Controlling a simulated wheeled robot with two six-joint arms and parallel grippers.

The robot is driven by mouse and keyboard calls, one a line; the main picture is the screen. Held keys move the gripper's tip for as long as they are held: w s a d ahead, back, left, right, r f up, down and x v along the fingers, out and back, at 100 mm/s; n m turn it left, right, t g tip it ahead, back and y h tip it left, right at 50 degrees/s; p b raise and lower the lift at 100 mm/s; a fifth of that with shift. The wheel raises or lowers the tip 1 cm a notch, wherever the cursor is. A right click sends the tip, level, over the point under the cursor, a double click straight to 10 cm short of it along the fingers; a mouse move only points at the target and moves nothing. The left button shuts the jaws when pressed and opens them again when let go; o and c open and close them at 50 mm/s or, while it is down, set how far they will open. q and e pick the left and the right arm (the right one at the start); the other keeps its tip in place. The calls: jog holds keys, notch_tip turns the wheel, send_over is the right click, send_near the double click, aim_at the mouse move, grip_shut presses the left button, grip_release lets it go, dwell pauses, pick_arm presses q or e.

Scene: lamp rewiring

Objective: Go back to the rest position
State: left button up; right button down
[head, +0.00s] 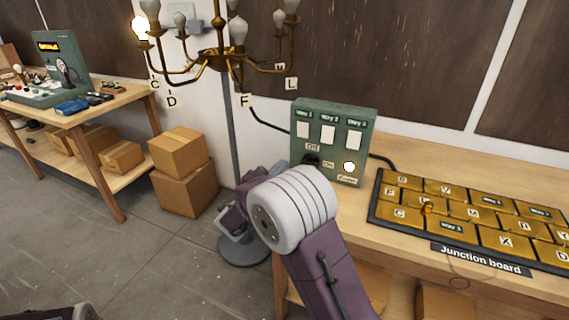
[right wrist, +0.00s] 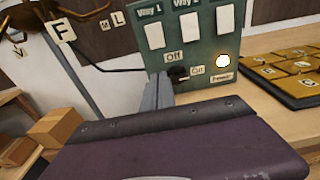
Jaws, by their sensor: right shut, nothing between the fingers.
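My right gripper (head: 236,218) is in front of the left side of the green switch box (head: 334,120), partly hidden behind my own wrist in the head view. In the right wrist view its grey fingers (right wrist: 158,94) are together with nothing between them. The fingertips are just left of the black knob (right wrist: 178,74) by the Off and On labels; I cannot tell if they touch it. The round power light (head: 349,167) on the box glows. My left gripper is not in view; only a bit of my own body shows at the bottom left.
A brass chandelier (head: 218,60) with one lit bulb (head: 140,27) hangs from a stand at upper left. The junction board (head: 484,268) lies on the bench right of the box. Cardboard boxes (head: 186,188) stand on the floor. Open floor lies at lower left.

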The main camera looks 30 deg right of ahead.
jog(key=s+d+r+m+g+p, duration=0.3)
jog(key=s+d+r+p, duration=0.2)
jog(key=s+d+r, duration=0.1)
jog(key=s+d+f+m+g+y+p, duration=0.1)
jog(key=s+f+m+g, duration=0.2)
jog(key=s, duration=0.3)
jog(key=s+d+f+m+g+y+p, duration=0.1)
jog(key=s+f+m+g+y+p, duration=0.1)
jog(key=s+f+m+g, duration=0.3)
jog(key=s+a+f+m+y+p, duration=0.1)
jog(key=s+a+f+m+y, duration=0.45)
jog(key=s+a, duration=0.4)
jog(key=a+f+m+t+y, duration=0.1)
jog(key=a+f+m+y, duration=0.1)
jog(key=a+m+y, duration=0.3)
jog(key=a+m, duration=0.4)
jog(key=m, duration=0.1)
jog(key=shift+w+f, duration=0.15)
jog(key=shift+f, duration=0.25)
jog(key=shift+a, duration=0.1)
